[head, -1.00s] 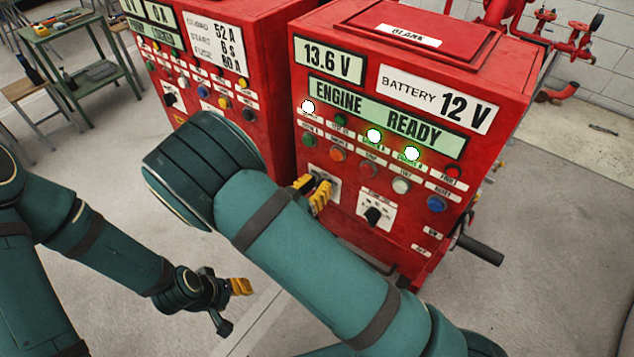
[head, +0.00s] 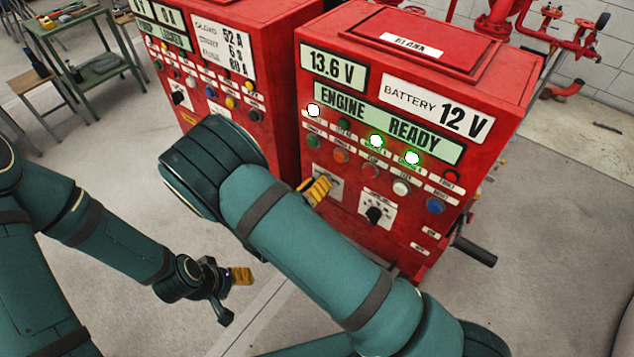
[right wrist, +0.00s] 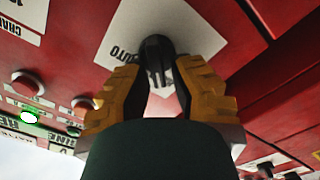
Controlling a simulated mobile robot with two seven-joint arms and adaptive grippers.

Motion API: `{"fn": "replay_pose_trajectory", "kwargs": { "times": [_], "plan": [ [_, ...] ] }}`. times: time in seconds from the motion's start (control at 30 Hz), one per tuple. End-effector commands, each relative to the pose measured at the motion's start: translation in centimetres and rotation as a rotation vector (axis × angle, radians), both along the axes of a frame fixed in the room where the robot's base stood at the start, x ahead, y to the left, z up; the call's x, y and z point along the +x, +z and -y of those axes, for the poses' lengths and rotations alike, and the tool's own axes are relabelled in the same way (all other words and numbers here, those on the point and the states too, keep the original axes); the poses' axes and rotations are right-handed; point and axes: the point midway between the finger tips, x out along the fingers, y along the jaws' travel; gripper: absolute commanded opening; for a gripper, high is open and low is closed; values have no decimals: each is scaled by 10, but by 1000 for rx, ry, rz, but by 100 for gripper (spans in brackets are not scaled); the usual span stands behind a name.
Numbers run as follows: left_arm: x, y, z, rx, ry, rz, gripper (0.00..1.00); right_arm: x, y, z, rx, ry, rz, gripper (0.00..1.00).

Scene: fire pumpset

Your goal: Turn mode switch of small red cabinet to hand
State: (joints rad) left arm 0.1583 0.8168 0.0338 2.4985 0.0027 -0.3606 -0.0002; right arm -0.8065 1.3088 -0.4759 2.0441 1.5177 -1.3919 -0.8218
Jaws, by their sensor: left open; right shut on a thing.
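The red cabinet (head: 395,60) with the "ENGINE READY" display stands at the right in the head view. The mode switch is a black knob (right wrist: 156,52) on a white plate (right wrist: 185,25) marked "AUTO" in the right wrist view. My right gripper (right wrist: 155,80) is shut on this knob, with a yellow finger on each side. In the head view my right gripper (head: 316,190) is at the cabinet front, partly behind my forearm, and hides the knob. Which mark the knob points to is unclear. My left gripper (head: 233,292) is open and empty over the floor.
A second black knob (head: 374,214) sits on a white plate to the lower right, below several buttons and lamps. Another red cabinet (head: 262,25) stands to the left. A black handle (head: 475,251) sticks out low at the right. A green table (head: 100,65) stands far left.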

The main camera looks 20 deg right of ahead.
Motion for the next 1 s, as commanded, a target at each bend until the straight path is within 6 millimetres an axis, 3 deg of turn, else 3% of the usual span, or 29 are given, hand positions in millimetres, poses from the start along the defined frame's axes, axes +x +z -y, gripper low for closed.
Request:
{"fn": "replay_pose_trajectory", "kwargs": {
  "times": [0.4,0.43,0.47,0.8,1.0],
  "plan": [
    [0,0,0,0,0,0,56,0,0,4,-9,-8,-7,0],
    [0,0,0,0,0,0,56,0,0,4,-9,-8,-7,33],
    [0,0,0,0,0,0,56,0,0,4,-9,-8,-7,39],
    [0,0,0,0,0,1,56,-1,0,0,-6,-3,-5,39],
    [0,0,0,0,0,1,56,-16,0,-20,-6,-1,-7,39]
  ]
}}
